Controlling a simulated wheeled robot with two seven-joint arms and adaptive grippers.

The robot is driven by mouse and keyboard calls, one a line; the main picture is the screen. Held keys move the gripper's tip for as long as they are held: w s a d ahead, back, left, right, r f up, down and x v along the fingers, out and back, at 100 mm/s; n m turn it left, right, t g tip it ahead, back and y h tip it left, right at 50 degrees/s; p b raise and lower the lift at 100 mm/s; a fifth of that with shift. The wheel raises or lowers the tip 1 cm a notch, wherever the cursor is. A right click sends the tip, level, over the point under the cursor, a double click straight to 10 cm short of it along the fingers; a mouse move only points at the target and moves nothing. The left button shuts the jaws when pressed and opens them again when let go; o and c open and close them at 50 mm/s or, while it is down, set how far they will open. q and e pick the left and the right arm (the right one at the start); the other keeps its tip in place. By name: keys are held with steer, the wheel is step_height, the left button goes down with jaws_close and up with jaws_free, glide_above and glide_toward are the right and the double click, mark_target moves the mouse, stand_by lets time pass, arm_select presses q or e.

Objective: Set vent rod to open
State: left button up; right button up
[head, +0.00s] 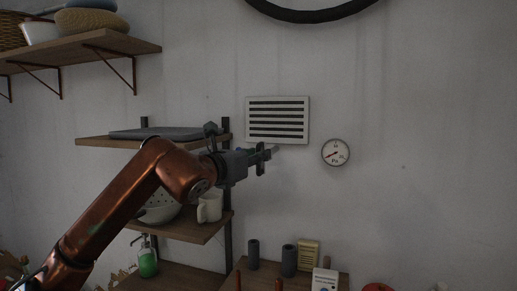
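The white wall vent (303,103) shows dark horizontal gaps between its slats. My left arm comes in from the left, and its gripper (265,158) is just below the vent's lower edge, pointing right. A short pale piece (273,150), possibly the vent rod, shows at the fingertips. It is too small to tell whether the fingers hold it or are only beside it. The dark fingers are seen nearly side-on, so their opening is unclear. My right gripper is not in view.
A round dial (335,152) hangs right of the vent. A wooden shelf unit (95,142) with a grey flat item stands behind my arm, with a mug (209,208) lower down. Dark cylinders (289,260) stand on a surface below. The wall at right is clear.

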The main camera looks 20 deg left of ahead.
arm_select(q)
steer(key=shift+w+d, duration=0.2)
steer(key=shift+w, duration=0.3)
jaws_close()
stand_by(0.4)
